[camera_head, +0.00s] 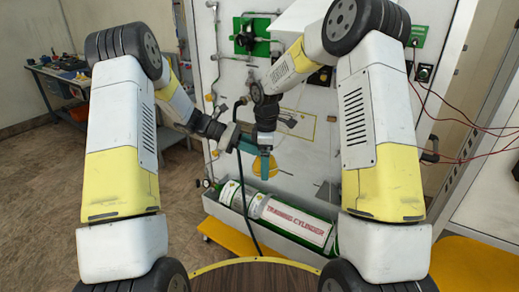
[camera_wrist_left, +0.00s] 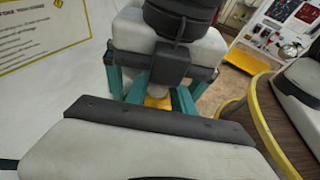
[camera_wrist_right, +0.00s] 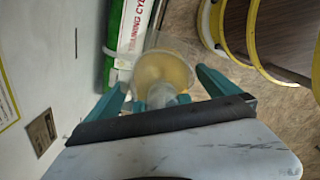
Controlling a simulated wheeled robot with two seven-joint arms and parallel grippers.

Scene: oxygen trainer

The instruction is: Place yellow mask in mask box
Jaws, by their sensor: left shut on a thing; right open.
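The yellow mask (camera_wrist_right: 163,72) is a translucent, yellow-tinted cup with a clear rim, between the spread fingers of my right gripper (camera_wrist_right: 162,90) in the right wrist view. My right gripper is open around it; contact cannot be told. In the left wrist view, my left gripper (camera_wrist_left: 159,98) is shut on a yellow part of the mask (camera_wrist_left: 158,102), facing the right gripper. In the head view, the left gripper (camera_head: 240,148) meets the right gripper (camera_head: 264,163) in front of the white panel, with the mask (camera_head: 257,168) mostly hidden. I cannot identify the mask box for certain.
A trough with a green and white training cylinder (camera_head: 296,219) lies below the grippers. The white panel (camera_head: 300,160) stands close behind, with hoses and valves. A round wooden surface (camera_head: 240,276) is in front. A workbench (camera_head: 62,78) stands at far left.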

